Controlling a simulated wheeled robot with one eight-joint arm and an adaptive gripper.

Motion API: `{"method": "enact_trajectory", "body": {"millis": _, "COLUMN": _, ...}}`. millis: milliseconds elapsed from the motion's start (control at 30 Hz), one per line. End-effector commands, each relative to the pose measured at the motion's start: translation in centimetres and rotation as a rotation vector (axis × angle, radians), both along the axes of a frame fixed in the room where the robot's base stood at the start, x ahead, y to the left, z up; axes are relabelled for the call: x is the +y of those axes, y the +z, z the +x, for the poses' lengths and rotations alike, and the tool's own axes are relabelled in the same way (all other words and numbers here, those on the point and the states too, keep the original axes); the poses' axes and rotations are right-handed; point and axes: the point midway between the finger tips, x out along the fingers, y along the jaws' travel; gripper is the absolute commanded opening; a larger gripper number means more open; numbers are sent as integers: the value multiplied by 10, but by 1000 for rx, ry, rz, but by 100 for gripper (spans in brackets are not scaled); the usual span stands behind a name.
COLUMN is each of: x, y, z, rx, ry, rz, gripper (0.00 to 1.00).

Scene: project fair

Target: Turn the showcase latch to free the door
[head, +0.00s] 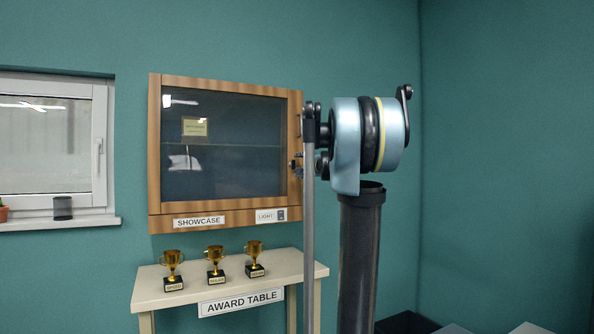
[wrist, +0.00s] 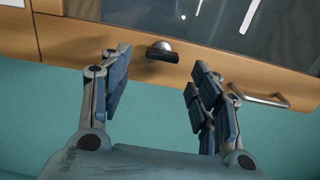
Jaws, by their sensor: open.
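The wooden showcase (head: 225,82) hangs on the wall in the head view, its glass door (head: 225,150) closed. In the wrist view the dark latch (wrist: 162,52) with a rounded silvery part sits on the wooden frame (wrist: 70,40). My gripper (wrist: 161,62) is open, with one finger on each side of the latch in the picture. A gap shows between the latch and both fingers. A metal bar handle (wrist: 255,97) is on the frame right of the right finger. In the head view my arm hides most of my gripper and the area around the latch.
Below the showcase, the award table (head: 190,292) holds three gold trophies (head: 215,262). A window (head: 50,140) is at left. Dark and light boxes stand at the lower right. The wall right of my arm is bare.

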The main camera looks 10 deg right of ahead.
Motion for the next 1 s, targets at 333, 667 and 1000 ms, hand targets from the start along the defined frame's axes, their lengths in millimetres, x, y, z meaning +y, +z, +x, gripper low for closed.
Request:
{"method": "enact_trajectory", "body": {"millis": 333, "x": -17, "y": -1, "z": -50, "rx": 1, "ry": -3, "rz": 0, "gripper": 57}}
{"method": "enact_trajectory", "body": {"millis": 667, "x": -21, "y": -1, "z": -63, "rx": 1, "ry": -1, "rz": 0, "gripper": 57}}
{"method": "enact_trajectory", "body": {"millis": 1000, "x": -21, "y": -1, "z": -63, "rx": 1, "ry": -1, "rz": 0, "gripper": 57}}
